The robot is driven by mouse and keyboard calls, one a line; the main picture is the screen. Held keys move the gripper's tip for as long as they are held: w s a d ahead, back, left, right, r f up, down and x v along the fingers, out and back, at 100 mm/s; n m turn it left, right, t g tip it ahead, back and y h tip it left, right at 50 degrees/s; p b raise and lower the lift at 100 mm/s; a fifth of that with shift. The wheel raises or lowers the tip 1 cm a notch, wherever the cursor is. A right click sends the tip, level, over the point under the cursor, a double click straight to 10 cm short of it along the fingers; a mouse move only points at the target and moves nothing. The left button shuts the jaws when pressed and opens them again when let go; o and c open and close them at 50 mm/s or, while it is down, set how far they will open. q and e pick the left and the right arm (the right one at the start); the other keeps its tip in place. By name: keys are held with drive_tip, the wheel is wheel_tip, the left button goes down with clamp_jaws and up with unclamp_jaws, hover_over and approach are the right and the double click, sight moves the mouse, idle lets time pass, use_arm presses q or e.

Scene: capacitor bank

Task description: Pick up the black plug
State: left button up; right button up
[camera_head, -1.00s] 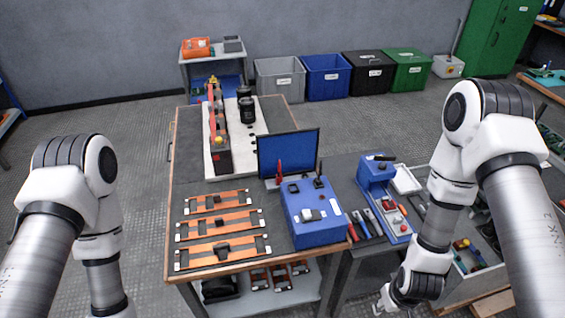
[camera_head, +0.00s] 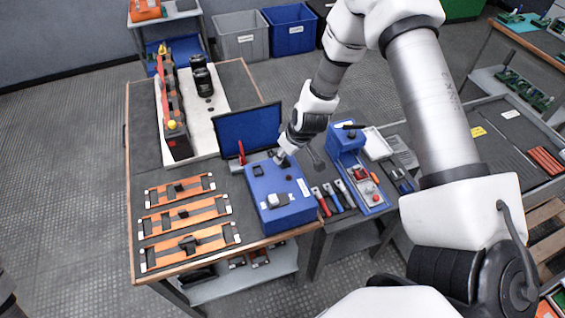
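The blue box (camera_head: 282,215) stands at the table's right side, in front of a dark blue screen (camera_head: 247,131). Small black pieces show on its top, one near the back left (camera_head: 258,170) and one farther right (camera_head: 289,178); I cannot tell which is the black plug. My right gripper (camera_head: 281,158) points down at the box's back edge, close to these pieces. Its fingers are small and partly blurred, so I cannot tell whether they are open or hold anything. My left gripper is out of view.
A red probe (camera_head: 241,152) stands upright beside the screen. Several hand tools (camera_head: 333,198) lie right of the box, near a second blue unit (camera_head: 346,138). Orange frames (camera_head: 182,215) lie left on the table. Black cylinders (camera_head: 202,82) stand farther back.

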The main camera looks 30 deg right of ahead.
drive_tip(key=shift+s, duration=0.1)
clamp_jaws()
drive_tip(key=shift+r, duration=0.2)
drive_tip(key=shift+r, duration=0.2)
wheel_tip(320, 180, up, 3)
drive_tip(key=shift+r+p, duration=0.1)
drive_tip(key=shift+p, duration=0.95)
drive_tip(key=s+a+b, duration=0.2)
drive_tip(key=s, duration=0.1)
drive_tip(key=s+a+b, duration=0.2)
drive_tip(key=s+a, duration=0.1)
drive_tip(key=s+a+b, duration=0.2)
drive_tip(key=s, duration=0.2)
drive_tip(key=shift+s+a+r, duration=0.1)
drive_tip(key=shift+a, duration=0.25)
drive_tip(key=s+a+p, duration=0.1)
drive_tip(key=s+a+r+p, duration=0.1)
drive_tip(key=shift+s, duration=0.35)
